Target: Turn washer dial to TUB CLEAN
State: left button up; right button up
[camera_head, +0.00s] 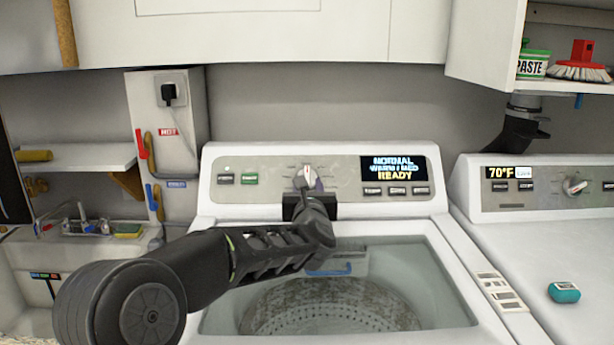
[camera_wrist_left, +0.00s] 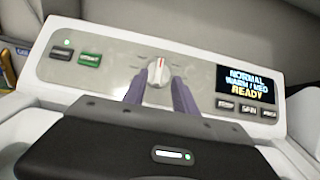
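The washer dial (camera_head: 305,174) is a pale round knob on the washer's control panel (camera_head: 345,172). In the left wrist view the dial (camera_wrist_left: 158,66) shows a red mark at its top. My left gripper (camera_head: 309,190) is at the dial, its far end partly hiding it in the head view. In the left wrist view the fingers of the left gripper (camera_wrist_left: 160,84) stand apart, with the dial just beyond and between their tips; contact cannot be told. The washer display (camera_wrist_left: 245,82) reads NORMAL, WARM / MED, READY. My right gripper is in neither view.
The washer tub (camera_head: 330,305) lies below my left arm. A dryer (camera_head: 540,195) with its own dial stands at the right, a teal object (camera_head: 564,292) on top. Cabinets (camera_head: 260,30) hang above; a sink (camera_head: 95,240) is at the left.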

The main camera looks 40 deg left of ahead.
aim_at(307, 171)
pick_arm(q)
jog(key=shift+p+x, duration=1.05)
jog(key=shift+x, duration=2.75)
jog(key=shift+r, duration=0.1)
jog(key=shift+c, duration=0.4)
grip_shut()
